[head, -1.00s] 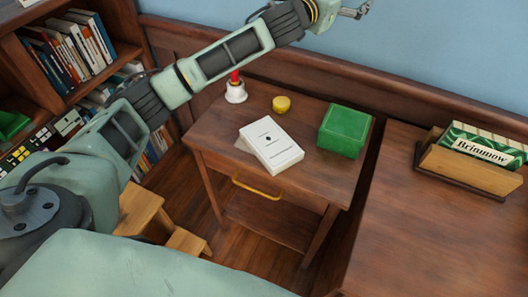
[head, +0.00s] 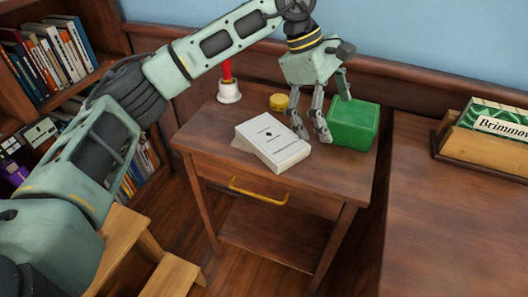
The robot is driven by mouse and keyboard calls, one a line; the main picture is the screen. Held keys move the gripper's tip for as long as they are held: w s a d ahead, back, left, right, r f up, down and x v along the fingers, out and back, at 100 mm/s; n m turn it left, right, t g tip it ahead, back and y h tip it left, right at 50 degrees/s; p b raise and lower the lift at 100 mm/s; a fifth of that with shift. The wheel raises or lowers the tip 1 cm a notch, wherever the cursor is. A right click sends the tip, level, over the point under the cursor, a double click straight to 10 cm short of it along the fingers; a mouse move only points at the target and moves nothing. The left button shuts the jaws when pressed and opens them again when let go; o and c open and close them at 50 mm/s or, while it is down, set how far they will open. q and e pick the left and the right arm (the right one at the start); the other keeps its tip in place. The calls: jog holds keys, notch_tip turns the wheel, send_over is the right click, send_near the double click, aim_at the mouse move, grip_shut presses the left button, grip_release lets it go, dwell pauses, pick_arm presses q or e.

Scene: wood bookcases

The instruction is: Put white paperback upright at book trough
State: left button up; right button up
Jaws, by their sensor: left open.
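The white paperback (head: 272,142) lies flat on the small wooden table, on top of another thin pale item that shows at its left edge. My left gripper (head: 322,122) is open and points down, just right of and behind the paperback and in front of the green box. Its fingers look empty; whether they touch the paperback or the box I cannot tell. The wooden book trough (head: 478,148) stands on the larger table at the right, with green-and-white books upright in it. My right gripper is not in view.
The small table (head: 200,142) also holds a green box (head: 353,124), a yellow round item (head: 279,102) and a white bell with a red handle (head: 229,90). The larger table (head: 450,230) is bare in front of the trough. A bookcase (head: 105,45) stands left, a wooden stool (head: 125,235) below.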

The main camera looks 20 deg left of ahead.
aim_at(283, 145)
pick_arm(q)
jog(key=a+f+m+y, duration=0.1)
jog(key=a, duration=0.2)
jog(key=a+y+b, duration=0.1)
jog(key=a+y, duration=0.1)
jog(key=a, duration=0.1)
jog(key=a+f+m+y, duration=0.1)
jog(key=a+y, duration=0.1)
jog(key=a, duration=0.2)
jog(key=shift+s+f+m, duration=0.2)
jog(key=shift+f+m, duration=0.1)
jog(key=shift+f, duration=0.05)
jog(key=shift+a+f, duration=0.1)
jog(key=shift+f, duration=0.25)
jog(key=f, duration=0.4)
jog(key=f+b, duration=0.1)
jog(key=f, duration=0.1)
jog(key=shift+s+d+f, duration=0.2)
jog(key=shift+s+d, duration=0.05)
jog(key=shift+f, duration=0.25)
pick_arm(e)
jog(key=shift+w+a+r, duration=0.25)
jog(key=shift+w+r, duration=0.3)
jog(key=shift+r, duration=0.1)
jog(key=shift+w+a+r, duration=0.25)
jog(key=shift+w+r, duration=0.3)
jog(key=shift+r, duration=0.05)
pick_arm(q)
jog(key=shift+c, duration=0.4)
